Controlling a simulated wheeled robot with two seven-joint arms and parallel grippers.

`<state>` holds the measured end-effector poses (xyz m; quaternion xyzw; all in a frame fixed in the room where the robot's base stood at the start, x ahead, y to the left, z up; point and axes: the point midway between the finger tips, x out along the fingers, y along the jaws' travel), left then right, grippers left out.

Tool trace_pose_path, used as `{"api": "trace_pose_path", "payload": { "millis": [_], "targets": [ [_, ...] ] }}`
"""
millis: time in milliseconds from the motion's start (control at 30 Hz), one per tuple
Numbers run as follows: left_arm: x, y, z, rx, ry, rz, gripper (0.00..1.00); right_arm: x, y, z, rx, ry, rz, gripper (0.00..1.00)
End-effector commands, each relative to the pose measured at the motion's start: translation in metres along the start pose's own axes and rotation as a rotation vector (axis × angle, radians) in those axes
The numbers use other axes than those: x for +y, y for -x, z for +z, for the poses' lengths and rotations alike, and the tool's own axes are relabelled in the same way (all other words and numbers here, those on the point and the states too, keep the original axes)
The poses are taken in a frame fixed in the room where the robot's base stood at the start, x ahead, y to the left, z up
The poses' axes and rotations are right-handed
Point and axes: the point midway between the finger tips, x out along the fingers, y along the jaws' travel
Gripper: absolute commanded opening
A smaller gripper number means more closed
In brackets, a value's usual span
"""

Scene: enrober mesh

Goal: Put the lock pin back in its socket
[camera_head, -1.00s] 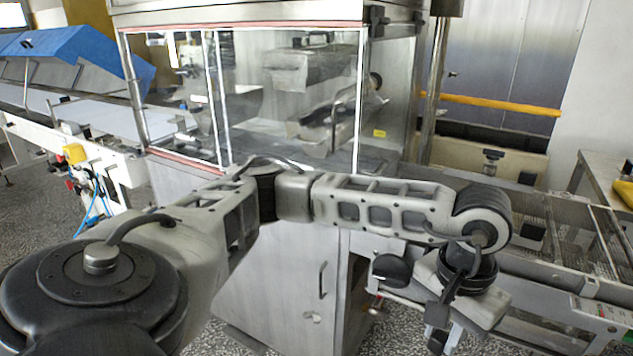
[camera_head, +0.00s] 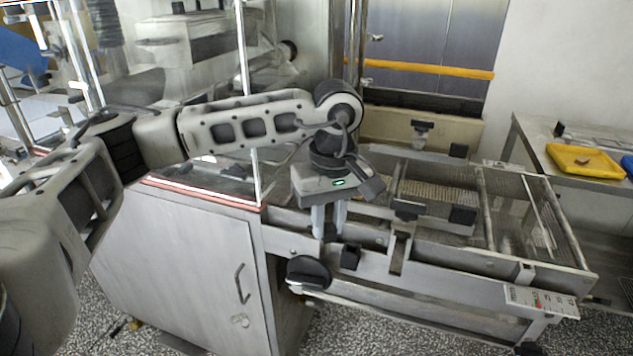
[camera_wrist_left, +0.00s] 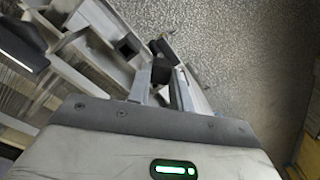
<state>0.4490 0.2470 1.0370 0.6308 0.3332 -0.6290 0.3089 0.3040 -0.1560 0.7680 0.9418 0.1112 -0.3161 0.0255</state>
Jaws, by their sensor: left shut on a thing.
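My left gripper (camera_head: 329,234) points down at the side rail of the mesh conveyor, just above and right of a large round black knob (camera_head: 308,272). Its two pale fingers are shut on a small dark piece, which seems to be the lock pin (camera_head: 330,231). In the left wrist view the dark lock pin (camera_wrist_left: 160,74) sits between the fingertips of the left gripper (camera_wrist_left: 161,88). A black block (camera_head: 350,256) on the rail is just right of the fingertips. I cannot tell which part is the socket. My right gripper is not in view.
The mesh conveyor (camera_head: 525,227) extends right, with a cross bracket (camera_head: 400,246) on its near rail. A steel cabinet (camera_head: 185,265) with a handle stands left below my arm. A yellow tray (camera_head: 585,162) lies on the right-hand table. Speckled floor is open in front.

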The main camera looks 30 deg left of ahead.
Motion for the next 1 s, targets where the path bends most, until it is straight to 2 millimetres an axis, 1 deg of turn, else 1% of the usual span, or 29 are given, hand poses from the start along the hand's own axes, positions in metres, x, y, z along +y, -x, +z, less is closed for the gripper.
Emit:
{"api": "trace_pose_path", "payload": {
  "millis": [33, 133, 200, 333, 467, 800, 1000],
  "targets": [
    [0.001, 0.006, -0.017, 0.002, 0.172, 0.006, 0.0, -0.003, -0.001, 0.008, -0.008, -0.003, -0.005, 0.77],
    [-0.001, 0.019, -0.039, -0.007, 0.472, 0.011, 0.0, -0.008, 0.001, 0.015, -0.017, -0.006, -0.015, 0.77],
    [-0.002, 0.026, -0.051, -0.014, 0.634, 0.014, 0.0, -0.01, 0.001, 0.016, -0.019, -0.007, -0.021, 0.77],
    [-0.004, 0.035, -0.064, -0.025, 0.817, 0.019, 0.0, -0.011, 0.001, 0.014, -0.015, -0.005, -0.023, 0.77],
    [-0.005, 0.037, -0.067, -0.029, 0.87, 0.018, 0.0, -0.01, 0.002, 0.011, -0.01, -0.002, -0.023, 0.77],
    [-0.004, 0.038, -0.065, -0.028, 0.866, 0.017, 0.0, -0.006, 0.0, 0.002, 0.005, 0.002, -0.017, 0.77],
    [-0.004, 0.027, -0.065, -0.028, 0.865, 0.017, 0.0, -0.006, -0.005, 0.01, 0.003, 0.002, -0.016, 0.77]
  ]
}}
